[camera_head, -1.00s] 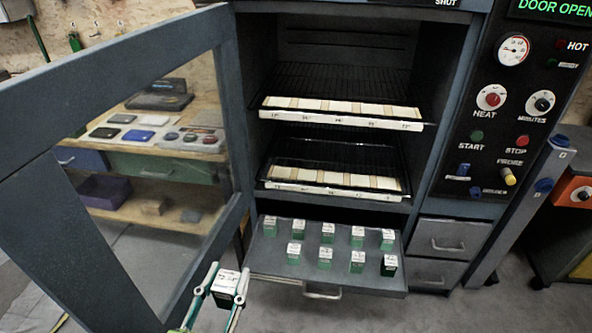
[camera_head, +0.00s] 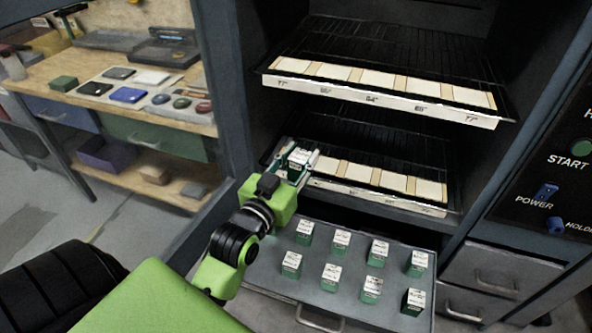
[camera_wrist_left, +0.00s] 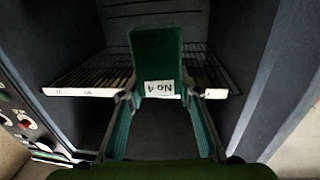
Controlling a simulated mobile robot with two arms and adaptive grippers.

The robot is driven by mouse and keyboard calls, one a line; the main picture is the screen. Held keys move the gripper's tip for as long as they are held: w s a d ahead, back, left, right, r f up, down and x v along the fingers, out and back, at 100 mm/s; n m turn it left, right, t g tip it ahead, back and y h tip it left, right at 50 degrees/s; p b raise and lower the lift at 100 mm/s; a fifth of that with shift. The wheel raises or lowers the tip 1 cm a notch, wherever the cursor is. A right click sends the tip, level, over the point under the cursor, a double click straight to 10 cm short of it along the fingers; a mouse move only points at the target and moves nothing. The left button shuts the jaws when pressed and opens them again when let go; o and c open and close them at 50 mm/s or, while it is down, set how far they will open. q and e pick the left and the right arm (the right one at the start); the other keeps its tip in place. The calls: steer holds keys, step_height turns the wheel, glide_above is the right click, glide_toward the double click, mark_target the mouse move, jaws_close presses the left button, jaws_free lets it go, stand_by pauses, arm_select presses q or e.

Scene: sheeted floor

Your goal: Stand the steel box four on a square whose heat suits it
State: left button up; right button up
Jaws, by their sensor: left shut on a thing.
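My left gripper (camera_head: 293,165) is shut on a small green box with a white top label (camera_head: 299,156). In the left wrist view the box (camera_wrist_left: 158,60) shows a tag reading "No 4". In the head view the gripper is at the left end of the lower rack (camera_head: 420,160), in front of its leftmost square, which it hides. The other squares (camera_head: 394,181) on the lower rack look bare. The upper rack carries a row of pale squares (camera_head: 379,83) behind a strip of printed numbers (camera_head: 372,99). My right gripper is not in view.
A pulled-out drawer (camera_head: 270,270) below holds several similar green boxes (camera_head: 331,277). The open glass door's frame (camera_head: 205,60) is at the left. Control knobs and buttons (camera_head: 582,147) are on the panel at the right. A workbench (camera_head: 60,80) stands beyond the door.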

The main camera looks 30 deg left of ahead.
arm_select(q)
steer(key=w+a+n+y+b, duration=0.1)
steer(key=w+a+y+b, duration=0.15)
steer(key=w+a, duration=0.4)
steer(key=w+a+f+b, duration=0.1)
steer(key=w+a+f, duration=0.1)
steer(key=w+f, duration=0.1)
steer(key=w+a+f+b, duration=0.2)
steer(key=w+f, duration=0.2)
steer(key=f, duration=0.1)
steer(key=w+a+f+b, duration=0.2)
steer(key=w+f, duration=0.1)
steer(key=shift+w+a+f, duration=0.25)
steer(key=shift+f, duration=0.4)
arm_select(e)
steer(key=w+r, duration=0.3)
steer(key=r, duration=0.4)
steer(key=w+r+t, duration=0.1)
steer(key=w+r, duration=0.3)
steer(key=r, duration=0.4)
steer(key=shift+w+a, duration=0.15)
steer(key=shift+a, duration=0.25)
arm_select(q)
steer(key=o, duration=1.4)
steer(key=shift+f, duration=0.2)
steer(key=shift+c, duration=0.2)
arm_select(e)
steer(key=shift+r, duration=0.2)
arm_select(q)
steer(key=shift+r, duration=0.1)
